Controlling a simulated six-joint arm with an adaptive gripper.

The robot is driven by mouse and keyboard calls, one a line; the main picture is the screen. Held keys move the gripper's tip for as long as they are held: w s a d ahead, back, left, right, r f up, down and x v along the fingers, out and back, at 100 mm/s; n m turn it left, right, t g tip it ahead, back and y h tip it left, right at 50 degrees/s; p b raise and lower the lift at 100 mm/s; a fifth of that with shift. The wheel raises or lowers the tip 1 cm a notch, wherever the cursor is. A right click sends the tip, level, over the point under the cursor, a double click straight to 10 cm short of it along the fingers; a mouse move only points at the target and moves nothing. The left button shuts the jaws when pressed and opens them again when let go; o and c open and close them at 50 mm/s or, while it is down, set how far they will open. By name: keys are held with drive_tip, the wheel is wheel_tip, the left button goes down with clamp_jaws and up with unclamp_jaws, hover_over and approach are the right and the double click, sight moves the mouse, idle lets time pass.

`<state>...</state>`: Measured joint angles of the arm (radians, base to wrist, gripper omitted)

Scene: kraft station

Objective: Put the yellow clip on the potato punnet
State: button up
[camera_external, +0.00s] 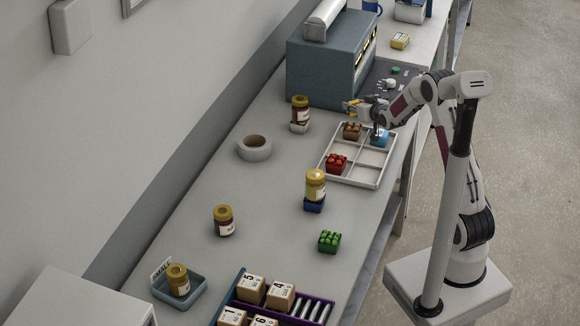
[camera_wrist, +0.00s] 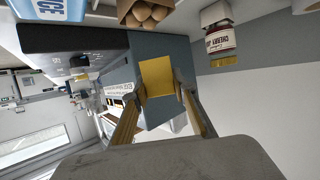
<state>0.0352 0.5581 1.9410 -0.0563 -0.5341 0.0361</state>
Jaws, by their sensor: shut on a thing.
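My gripper (camera_wrist: 155,100) is shut on the yellow clip (camera_wrist: 157,78), a flat yellow piece held between its fingertips in the wrist view. In the external view my gripper (camera_external: 355,106) is above the workbench, just behind the white divided tray, with a bit of yellow at its tips. The potato punnet (camera_external: 352,131) is a small brown box in the tray's far left compartment, close to the gripper. It also shows at the top edge of the wrist view (camera_wrist: 128,18), partly cut off, with round brown potatoes inside. The clip and punnet look apart.
The white tray (camera_external: 375,180) also holds a red punnet (camera_external: 336,163) and a blue item (camera_external: 380,139). A dark jar (camera_external: 300,110) stands left of the gripper, and a blue-grey machine (camera_external: 325,72) behind it. A tape roll (camera_external: 254,148) lies further left.

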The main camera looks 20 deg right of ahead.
sight(353, 126)
drive_tip(key=shift+f, duration=0.55)
drive_tip(key=shift+f, duration=1.9)
drive_tip(key=shift+f, duration=0.1)
drive_tip(key=o, duration=0.8)
drive_tip(key=shift+o, duration=0.2)
drive_tip(key=shift+v, duration=1)
drive_tip(key=v, duration=1)
